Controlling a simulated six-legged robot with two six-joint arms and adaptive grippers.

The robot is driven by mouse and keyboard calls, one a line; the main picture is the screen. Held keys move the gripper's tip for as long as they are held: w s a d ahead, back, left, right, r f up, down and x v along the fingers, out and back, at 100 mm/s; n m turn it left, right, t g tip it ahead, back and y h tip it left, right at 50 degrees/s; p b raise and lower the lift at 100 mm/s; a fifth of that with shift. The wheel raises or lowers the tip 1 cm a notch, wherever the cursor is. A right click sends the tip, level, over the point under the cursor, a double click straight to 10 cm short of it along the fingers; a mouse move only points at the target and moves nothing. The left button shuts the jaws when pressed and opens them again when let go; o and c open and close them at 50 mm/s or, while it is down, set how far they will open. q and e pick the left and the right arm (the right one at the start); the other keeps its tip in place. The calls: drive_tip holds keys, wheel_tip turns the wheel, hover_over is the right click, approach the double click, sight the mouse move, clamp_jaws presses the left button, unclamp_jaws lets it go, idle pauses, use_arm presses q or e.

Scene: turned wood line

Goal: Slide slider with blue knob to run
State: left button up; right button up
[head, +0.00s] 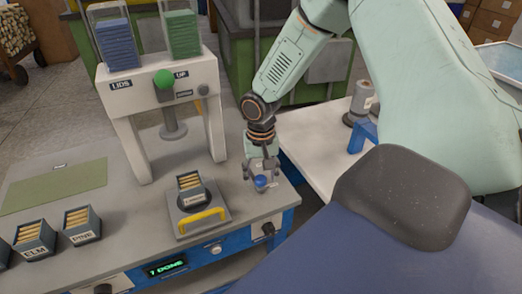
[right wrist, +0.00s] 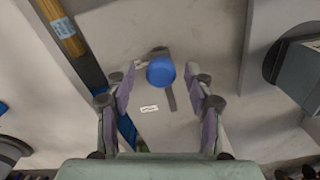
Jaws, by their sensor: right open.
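The blue knob (head: 260,183) of the slider sits on the grey bench top near its right front corner. In the right wrist view the round blue knob (right wrist: 160,71) covers part of a dark grey slot, which runs down the picture from it. A small white label (right wrist: 149,109) lies left of the slot; its words are too small to read. My right gripper (head: 262,174) points down over the knob. In the wrist view its open fingers (right wrist: 161,80) stand either side of the knob, with a gap on both sides. My left gripper is not in view.
A tray with a yellow handle (head: 201,222) holds a dark box left of my gripper. ELM (head: 35,238) and PINE (head: 82,225) boxes stand farther left. A display (head: 166,267) is on the blue front.

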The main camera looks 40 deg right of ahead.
sight(261, 178)
wheel_tip(261, 178, up, 12)
idle(0.6)
drive_tip(key=shift+s, duration=0.1)
idle(0.4)
